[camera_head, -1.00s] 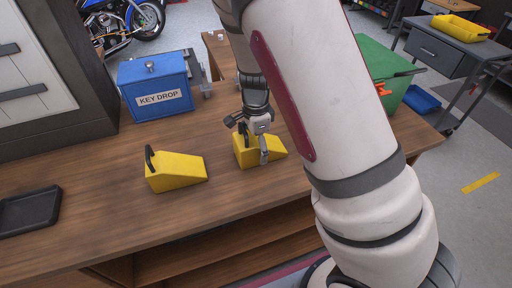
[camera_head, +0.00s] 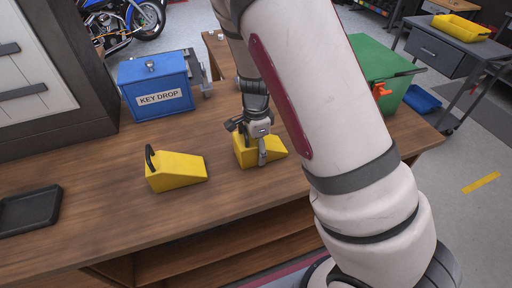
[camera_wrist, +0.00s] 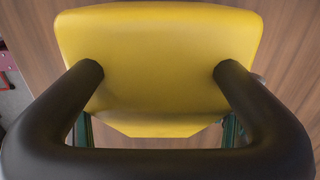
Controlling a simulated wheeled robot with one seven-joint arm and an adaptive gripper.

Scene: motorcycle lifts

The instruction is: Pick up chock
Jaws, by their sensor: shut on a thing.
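Two yellow wedge chocks with black handles are on the wooden workbench (camera_head: 110,215). One chock (camera_head: 275,147) is under my gripper (camera_head: 256,155), right of the bench's middle. My gripper points down, with its fingers on the chock's sides, and is shut on it. In the wrist view this chock (camera_wrist: 160,60) fills the middle, with its thick black handle (camera_wrist: 155,160) close to the camera. The chock appears to be at bench level; I cannot tell whether it is lifted. The other chock (camera_head: 178,172) stands free to the left, handle at its left end.
A blue key drop box (camera_head: 155,85) stands behind the chocks. A black tray (camera_head: 30,210) lies at the bench's left. A green case (camera_head: 388,70) with an orange item is at the right, partly behind my arm. The bench front is clear.

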